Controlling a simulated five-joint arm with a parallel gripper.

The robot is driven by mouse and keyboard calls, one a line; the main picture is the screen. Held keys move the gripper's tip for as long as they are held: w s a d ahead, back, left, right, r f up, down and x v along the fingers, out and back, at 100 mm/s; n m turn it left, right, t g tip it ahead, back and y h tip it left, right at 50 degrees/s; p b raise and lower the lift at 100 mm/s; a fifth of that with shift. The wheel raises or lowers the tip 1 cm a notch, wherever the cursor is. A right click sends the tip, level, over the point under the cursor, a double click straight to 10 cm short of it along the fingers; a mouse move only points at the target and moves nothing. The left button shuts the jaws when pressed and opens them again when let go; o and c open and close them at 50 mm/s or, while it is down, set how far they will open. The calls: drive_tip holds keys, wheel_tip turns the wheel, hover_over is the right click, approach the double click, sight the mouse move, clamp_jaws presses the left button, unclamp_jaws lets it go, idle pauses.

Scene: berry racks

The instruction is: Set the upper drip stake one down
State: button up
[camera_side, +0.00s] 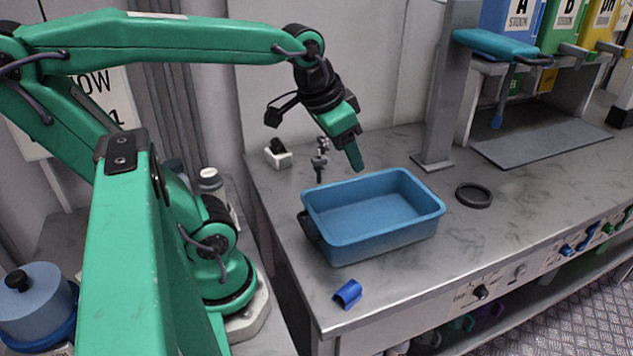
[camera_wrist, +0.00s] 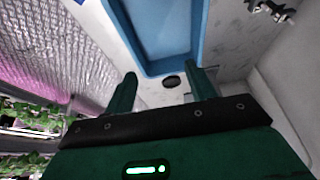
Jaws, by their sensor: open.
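My gripper (camera_side: 355,160) hangs above the back rim of a blue tray, pointing down, and appears empty. In the wrist view my gripper (camera_wrist: 172,73) shows two green fingers wide apart with nothing between them. I cannot pick out a drip stake for certain in either view. Planted racks with green leaves (camera_wrist: 35,115) show at the left edge of the wrist view, dark and small, so any stakes there cannot be told.
The blue tray (camera_side: 375,243) stands empty on the grey bench. A grey post (camera_side: 440,100) rises behind. The bench's right middle is clear.

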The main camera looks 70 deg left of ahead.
drive_tip(key=shift+t+h, duration=0.3)
drive_tip(key=shift+t, duration=0.1)
drive_tip(key=shift+s+d+f, duration=0.45)
drive_tip(key=shift+s+d, duration=0.3)
drive_tip(key=shift+s, duration=0.1)
drive_tip(key=shift+s+d+f, duration=0.45)
drive_tip(key=shift+s+d, duration=0.25)
drive_tip(key=shift+s, duration=0.1)
